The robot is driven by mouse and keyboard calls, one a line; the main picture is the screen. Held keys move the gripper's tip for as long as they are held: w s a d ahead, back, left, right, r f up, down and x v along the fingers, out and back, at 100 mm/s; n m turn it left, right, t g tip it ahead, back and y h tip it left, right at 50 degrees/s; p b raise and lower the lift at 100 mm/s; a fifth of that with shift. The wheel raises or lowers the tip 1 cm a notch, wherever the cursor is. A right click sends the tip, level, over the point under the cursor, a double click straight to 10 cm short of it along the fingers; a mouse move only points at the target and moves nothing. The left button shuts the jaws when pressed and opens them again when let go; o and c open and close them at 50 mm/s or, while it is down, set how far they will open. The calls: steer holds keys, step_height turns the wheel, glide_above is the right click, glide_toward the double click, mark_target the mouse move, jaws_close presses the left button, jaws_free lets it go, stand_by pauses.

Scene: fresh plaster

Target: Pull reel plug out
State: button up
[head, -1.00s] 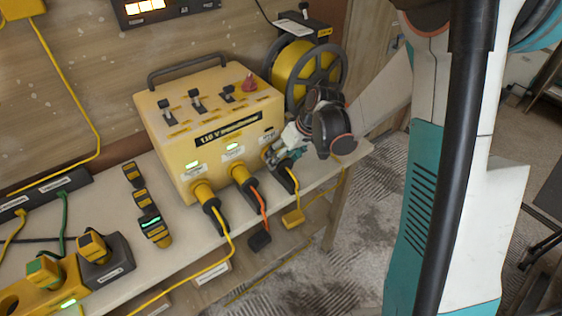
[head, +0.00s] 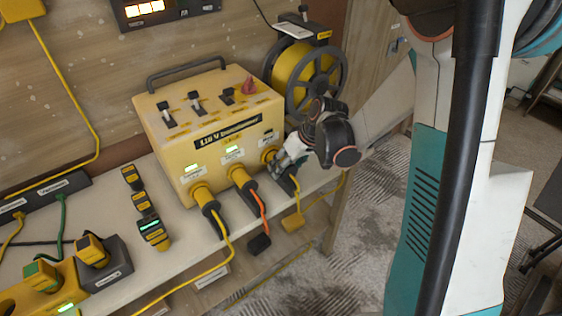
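The yellow transformer box (head: 222,130) stands on the bench, with a row of sockets along its lower front. My gripper (head: 279,165) is at the rightmost socket (head: 268,154), its fingers around the reel plug (head: 287,184). The fingers hide most of the plug; its dark rear end shows below them. The plug appears a little out from the socket, but whether its tip is fully clear is hidden. A thin yellow cable hangs from it past the bench edge. The yellow cable reel (head: 304,80) stands behind, right of the box.
Two other plugs, left (head: 205,198) and middle (head: 241,178), sit in the neighbouring sockets close to my gripper. Power strips and adapters lie on the left.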

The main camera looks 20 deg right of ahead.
steer(key=shift+s+d, duration=0.2)
steer(key=shift+s, duration=0.45)
steer(key=shift+s+d, duration=0.2)
steer(key=shift+s, duration=0.45)
steer(key=o, duration=1.3)
steer(key=shift+o, duration=0.2)
steer(key=v, duration=1.2)
